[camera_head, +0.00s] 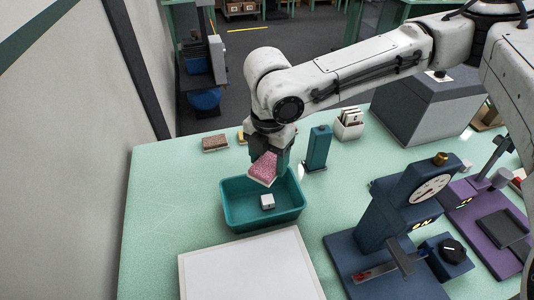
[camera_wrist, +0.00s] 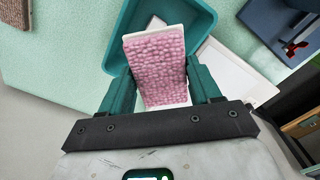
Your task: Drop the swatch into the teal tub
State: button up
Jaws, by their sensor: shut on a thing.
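The swatch (camera_head: 263,168) is a pink tufted square with a pale backing. My gripper (camera_head: 270,160) is shut on it and holds it tilted over the back part of the teal tub (camera_head: 262,224). In the wrist view the swatch (camera_wrist: 155,68) sits between the two teal fingers of my gripper (camera_wrist: 158,85). The tub (camera_wrist: 194,16) shows behind it there. A small white block (camera_head: 267,202) lies on the tub floor, apart from the swatch. The swatch hides part of the tub's inside in the wrist view.
A white board (camera_head: 250,268) lies in front of the tub. A blue dial gauge (camera_head: 415,205) stands to the right. A teal upright block (camera_head: 318,148) and a white card holder (camera_head: 348,124) stand behind. A brown swatch (camera_head: 215,143) lies at back left. The left tabletop is clear.

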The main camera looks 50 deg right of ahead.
aim_at(269, 162)
notch_tip(269, 162, down, 5)
jog(key=b, duration=0.4)
jog(key=o, duration=1.1)
notch_tip(269, 162, up, 11)
jog(key=shift+f, duration=0.15)
dwell(0.4)
